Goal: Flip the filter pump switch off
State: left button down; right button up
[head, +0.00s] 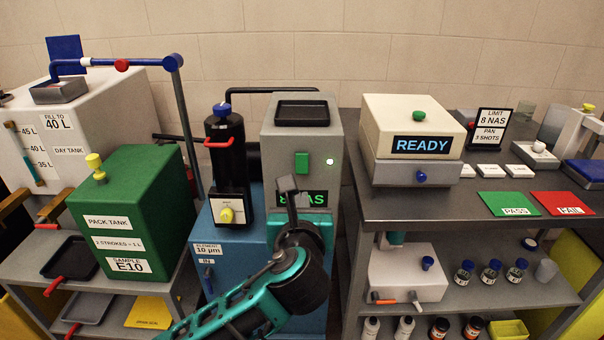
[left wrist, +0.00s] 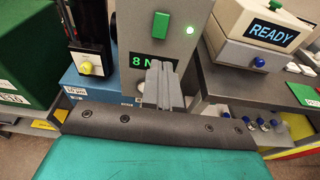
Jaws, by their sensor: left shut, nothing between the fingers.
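The filter pump's grey housing (head: 318,127) carries a green switch (head: 302,162). A small lamp (head: 330,161) right of the switch glows pale green. Below it, a display reading "8 NAS" (head: 317,198) is partly hidden by my gripper. My left gripper (head: 287,185) is shut and empty, in front of the housing and below the switch in the picture. In the left wrist view, the shut fingers (left wrist: 160,66) point up the panel, with the switch (left wrist: 160,26) above the tips and a visible gap between. Contact with the panel cannot be told. My right gripper is not seen.
A black filter cylinder (head: 225,155) with a red handle and yellow knob stands left of the housing. A green pack tank (head: 130,215) is further left. A bench with a "READY" counter (head: 411,140) stands right.

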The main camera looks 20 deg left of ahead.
aim_at(303, 170)
pick_arm(q)
jog(key=x, duration=1.4)
jog(key=shift+b, duration=0.3)
